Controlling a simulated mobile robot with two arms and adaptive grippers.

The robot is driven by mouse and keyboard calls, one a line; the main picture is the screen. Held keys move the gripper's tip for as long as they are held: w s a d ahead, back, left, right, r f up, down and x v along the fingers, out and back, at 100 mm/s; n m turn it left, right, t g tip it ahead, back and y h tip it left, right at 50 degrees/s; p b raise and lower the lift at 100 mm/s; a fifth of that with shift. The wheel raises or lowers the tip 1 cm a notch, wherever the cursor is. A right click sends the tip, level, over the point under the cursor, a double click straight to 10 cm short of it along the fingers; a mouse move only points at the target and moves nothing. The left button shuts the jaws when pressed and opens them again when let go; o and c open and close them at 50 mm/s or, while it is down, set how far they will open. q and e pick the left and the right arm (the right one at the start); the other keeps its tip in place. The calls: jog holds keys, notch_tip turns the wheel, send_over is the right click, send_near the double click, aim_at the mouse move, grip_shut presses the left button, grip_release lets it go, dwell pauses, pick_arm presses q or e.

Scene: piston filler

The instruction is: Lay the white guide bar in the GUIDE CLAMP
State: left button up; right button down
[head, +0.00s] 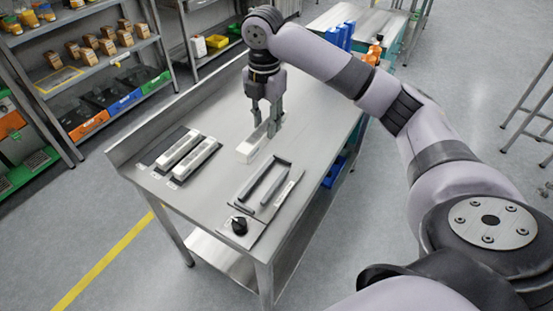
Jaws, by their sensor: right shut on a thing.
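The white guide bar (246,151) is at the middle of the steel table. My right gripper (268,125) points down, with its fingers shut on the bar toward its far end. The bar's near end sticks out toward the clamp side. I cannot tell whether it touches the table. The guide clamp (250,222), a grey plate with two dark rails and a black knob (239,226) at its near end, lies nearer to me. No bar shows between its rails. My left gripper is not in view.
Two more pale bars (196,157) lie on a dark mat at the table's left. The table (210,205) is bare between the mat and the clamp. A raised back edge (180,103) runs along its left side. Shelves with bins (110,95) stand beyond.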

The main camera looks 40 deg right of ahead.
notch_tip(320, 180, down, 14)
jog(key=shift+w+r+p, duration=0.1)
jog(key=shift+p, duration=0.9)
notch_tip(320, 180, down, 4)
jog(key=shift+r+p, duration=0.2)
jog(key=shift+p, duration=0.1)
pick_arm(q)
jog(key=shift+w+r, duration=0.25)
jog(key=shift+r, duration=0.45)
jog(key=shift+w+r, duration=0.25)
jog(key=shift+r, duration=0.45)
pick_arm(e)
jog(key=shift+f, duration=0.3)
jog(key=shift+f, duration=0.1)
jog(key=c, duration=1.3)
grip_release()
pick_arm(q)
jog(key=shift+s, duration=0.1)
pick_arm(e)
jog(key=shift+o, duration=0.3)
